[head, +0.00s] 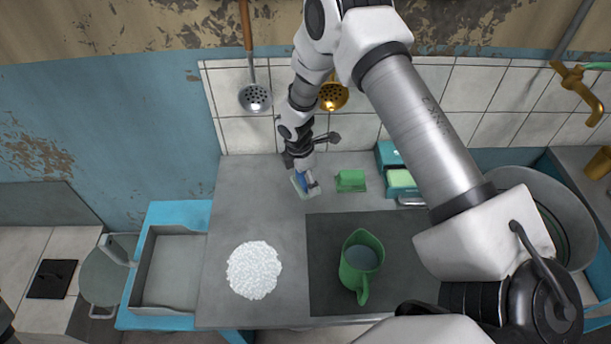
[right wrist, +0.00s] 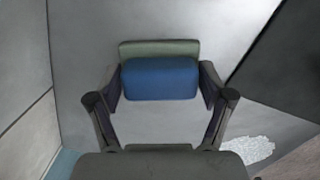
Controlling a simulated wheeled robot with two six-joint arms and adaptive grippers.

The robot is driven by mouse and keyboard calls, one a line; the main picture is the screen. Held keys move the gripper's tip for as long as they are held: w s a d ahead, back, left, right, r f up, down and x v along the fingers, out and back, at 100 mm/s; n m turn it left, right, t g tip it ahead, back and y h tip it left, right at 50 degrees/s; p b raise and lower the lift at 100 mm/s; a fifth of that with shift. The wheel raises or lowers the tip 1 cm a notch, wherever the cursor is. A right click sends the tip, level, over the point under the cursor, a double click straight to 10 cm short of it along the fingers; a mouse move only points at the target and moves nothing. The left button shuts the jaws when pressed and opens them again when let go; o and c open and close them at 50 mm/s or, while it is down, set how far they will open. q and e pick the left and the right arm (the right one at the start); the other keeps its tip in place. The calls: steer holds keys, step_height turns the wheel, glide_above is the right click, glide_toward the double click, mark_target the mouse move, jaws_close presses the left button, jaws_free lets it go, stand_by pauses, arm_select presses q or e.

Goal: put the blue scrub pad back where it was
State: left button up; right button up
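The blue scrub pad (right wrist: 160,80) fills the space between the fingers of my right gripper (right wrist: 160,76); both fingers meet its ends. A pale green, flat piece (right wrist: 158,48) shows behind the pad in the right wrist view; whether they touch, I cannot tell. In the head view, my right gripper (head: 306,184) points down near the back of the grey counter, with the blue pad (head: 302,180) partly hidden by it. The pale green piece (head: 304,194) shows around it there. My left gripper is not in view.
A green block (head: 350,180) sits right of my right gripper, beside a teal box with a green sponge (head: 400,179). A green jug (head: 361,262) stands on the dark mat (head: 325,280). White grains (head: 254,269) lie piled on the counter. Ladles (head: 254,97) hang on the tiled wall.

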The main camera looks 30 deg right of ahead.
mark_target(300, 176)
stand_by(0.3)
steer(key=shift+r, duration=0.3)
steer(key=r, duration=0.4)
steer(key=a+r+b, duration=0.1)
steer(key=r, duration=0.2)
steer(key=r+b, duration=0.1)
steer(key=r, duration=0.3)
steer(key=shift+w+a+r, duration=0.15)
steer(key=shift+a+r, duration=0.1)
steer(key=shift+r, duration=0.1)
